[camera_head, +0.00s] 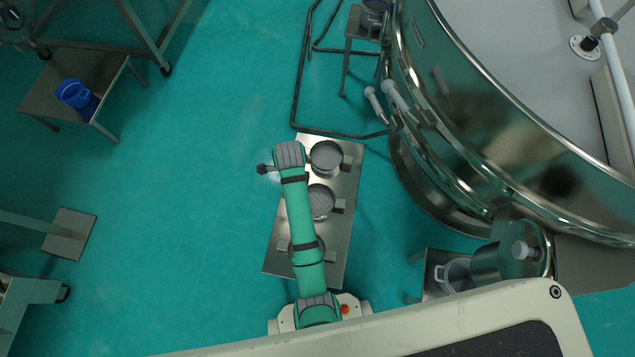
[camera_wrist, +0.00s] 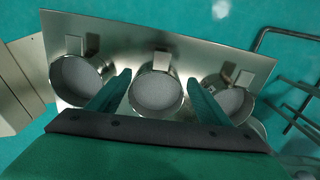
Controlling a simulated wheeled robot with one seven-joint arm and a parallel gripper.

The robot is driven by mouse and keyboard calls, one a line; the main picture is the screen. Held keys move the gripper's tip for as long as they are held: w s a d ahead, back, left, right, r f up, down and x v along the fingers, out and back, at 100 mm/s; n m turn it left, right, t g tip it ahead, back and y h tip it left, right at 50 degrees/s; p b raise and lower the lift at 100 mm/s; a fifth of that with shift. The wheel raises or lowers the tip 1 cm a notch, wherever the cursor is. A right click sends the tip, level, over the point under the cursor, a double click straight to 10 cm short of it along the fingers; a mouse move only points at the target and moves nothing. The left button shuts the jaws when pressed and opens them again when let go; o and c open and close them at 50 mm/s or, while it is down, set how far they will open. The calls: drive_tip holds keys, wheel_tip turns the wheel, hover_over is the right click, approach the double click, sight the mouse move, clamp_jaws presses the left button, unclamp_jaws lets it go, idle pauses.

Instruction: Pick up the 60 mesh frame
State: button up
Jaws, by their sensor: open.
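Three round metal sieve frames with grey mesh stand in a row on a steel table (camera_head: 345,225). In the head view, one frame (camera_head: 327,157) is at the far end, one (camera_head: 320,201) is in the middle, and the near one is mostly hidden by my arm. The wrist view shows a left frame (camera_wrist: 76,80), a middle frame (camera_wrist: 157,92) and a right frame (camera_wrist: 228,98). Mesh labels are not legible, so I cannot tell which is 60 mesh. My gripper (camera_wrist: 159,78) is open and empty; its fingers appear either side of the middle frame, apparently short of it.
A small plate stands beside each frame, such as the plate (camera_wrist: 161,62) behind the middle one. A large steel vibrating sieve (camera_head: 450,120) stands to the right. A black pipe (camera_head: 297,85) runs beyond the table. A stand with a blue bucket (camera_head: 77,95) is far left. Floor left of the table is clear.

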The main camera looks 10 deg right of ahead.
sight(317, 202)
drive_tip(key=shift+d+f, duration=0.2)
drive_tip(key=shift+f, duration=4.15)
drive_tip(key=c, duration=1.8)
